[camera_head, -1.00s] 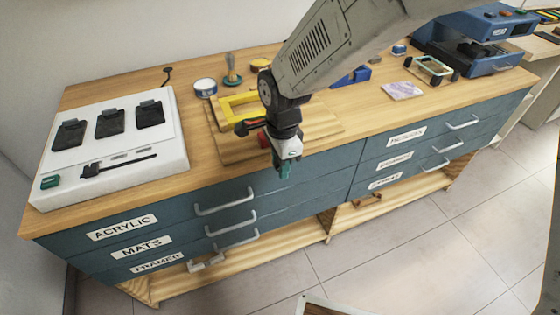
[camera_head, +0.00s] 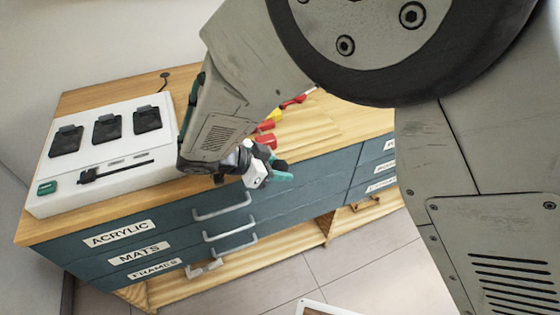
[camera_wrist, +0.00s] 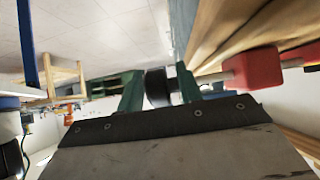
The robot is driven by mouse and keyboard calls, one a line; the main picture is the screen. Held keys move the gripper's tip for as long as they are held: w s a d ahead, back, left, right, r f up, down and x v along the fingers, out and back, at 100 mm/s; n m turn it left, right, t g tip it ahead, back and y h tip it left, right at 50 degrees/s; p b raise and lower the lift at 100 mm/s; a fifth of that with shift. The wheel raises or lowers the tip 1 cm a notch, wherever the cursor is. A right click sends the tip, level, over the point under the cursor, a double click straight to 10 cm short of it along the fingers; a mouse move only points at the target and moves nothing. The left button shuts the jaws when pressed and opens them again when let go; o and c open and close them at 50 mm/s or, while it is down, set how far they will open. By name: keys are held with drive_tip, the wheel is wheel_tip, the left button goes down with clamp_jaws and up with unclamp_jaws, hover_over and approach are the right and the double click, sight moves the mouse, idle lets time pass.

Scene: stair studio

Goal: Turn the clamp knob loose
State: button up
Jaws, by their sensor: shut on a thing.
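The clamp has red jaw blocks; one red block (camera_head: 266,142) shows at the front edge of the wooden board in the head view. In the wrist view a red block (camera_wrist: 255,68) sits against the bench wood, with a pale rod running from it to the black clamp knob (camera_wrist: 158,87). My gripper (camera_wrist: 158,88) has its two green fingers on either side of the knob, shut on it. In the head view my gripper (camera_head: 281,172) reaches sideways in front of the drawers, just below the bench edge. My arm hides much of the clamp and yellow frame there.
Blue-grey drawers (camera_head: 180,232) with metal handles (camera_head: 222,207) are close below my gripper. A slatted shelf (camera_head: 300,245) is under them.

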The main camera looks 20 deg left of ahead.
drive_tip(key=h, duration=0.1)
drive_tip(key=t+h, duration=0.1)
drive_tip(key=t, duration=0.1)
drive_tip(key=shift+s+d+f+h, duration=0.15)
drive_tip(key=shift+d+f+h, duration=0.15)
drive_tip(key=shift+h, duration=0.1)
drive_tip(key=shift+r+t+h, duration=0.1)
drive_tip(key=shift+t+h, duration=0.9)
drive_tip(key=shift+h, duration=0.1)
drive_tip(key=o, duration=0.7)
drive_tip(key=shift+r, duration=0.1)
drive_tip(key=shift+a, duration=0.2)
drive_tip(key=v, duration=0.7)
drive_tip(key=shift+s+a, duration=0.15)
drive_tip(key=shift+a, duration=0.05)
